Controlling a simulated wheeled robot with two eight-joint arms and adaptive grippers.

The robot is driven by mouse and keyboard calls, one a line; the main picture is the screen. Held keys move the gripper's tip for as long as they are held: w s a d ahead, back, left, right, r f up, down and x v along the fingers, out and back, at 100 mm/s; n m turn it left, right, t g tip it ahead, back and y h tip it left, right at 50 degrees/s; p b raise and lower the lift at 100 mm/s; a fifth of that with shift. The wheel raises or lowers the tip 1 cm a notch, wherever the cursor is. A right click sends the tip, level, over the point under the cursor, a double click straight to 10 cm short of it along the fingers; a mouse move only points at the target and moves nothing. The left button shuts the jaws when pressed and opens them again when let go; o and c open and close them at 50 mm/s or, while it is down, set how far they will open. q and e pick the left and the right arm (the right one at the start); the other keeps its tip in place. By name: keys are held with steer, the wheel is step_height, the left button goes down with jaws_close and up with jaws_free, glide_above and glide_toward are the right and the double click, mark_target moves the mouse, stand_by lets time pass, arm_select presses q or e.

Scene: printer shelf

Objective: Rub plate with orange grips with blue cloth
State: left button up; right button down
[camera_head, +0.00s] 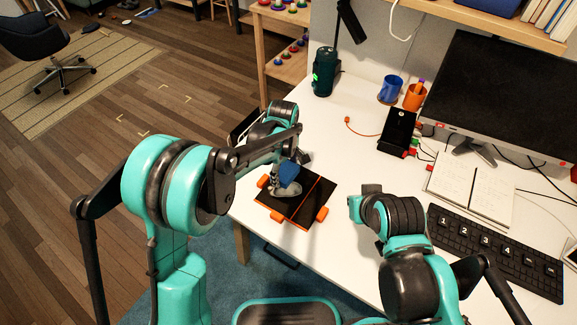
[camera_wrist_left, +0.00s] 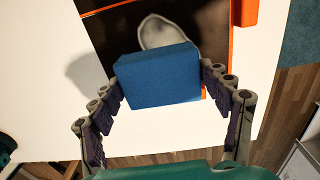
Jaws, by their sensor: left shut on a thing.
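The black plate with orange grips (camera_head: 312,201) lies on the white desk near its front left edge, with orange grips at its sides and an orange line across it. A pale grey smear (camera_head: 284,191) marks its left part; it also shows in the left wrist view (camera_wrist_left: 156,33). My left gripper (camera_wrist_left: 158,84) is shut on the blue cloth (camera_wrist_left: 158,76), which looks like a thick block. The cloth (camera_head: 289,173) is at the plate beside the smear; I cannot tell whether it touches. My right arm is over the desk's front, its gripper hidden.
A keyboard (camera_head: 490,250), an open notebook (camera_head: 470,188) and a monitor (camera_head: 505,95) stand on the right. A black device (camera_head: 397,130), a blue mug (camera_head: 391,89), an orange cup (camera_head: 414,97) and a dark green canister (camera_head: 324,75) are at the back. The desk behind the plate is clear.

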arm_select(q)
steer(key=shift+s+a+r, duration=0.1)
steer(key=shift+s+a, duration=0.55)
steer(key=shift+s, duration=0.25)
steer(key=shift+s+a+r, duration=0.1)
steer(key=shift+s+a, duration=0.6)
steer(key=shift+s, duration=0.25)
steer(key=shift+s+a, duration=0.65)
steer(key=shift+s, duration=0.25)
step_height(320, 180, up, 6)
steer(key=p, duration=0.4)
steer(key=shift+r+p, duration=0.1)
steer(key=shift+p, duration=0.25)
step_height(320, 180, up, 3)
steer(key=shift+f+p, duration=0.1)
steer(key=shift+p, duration=0.95)
steer(key=shift+d, duration=0.1)
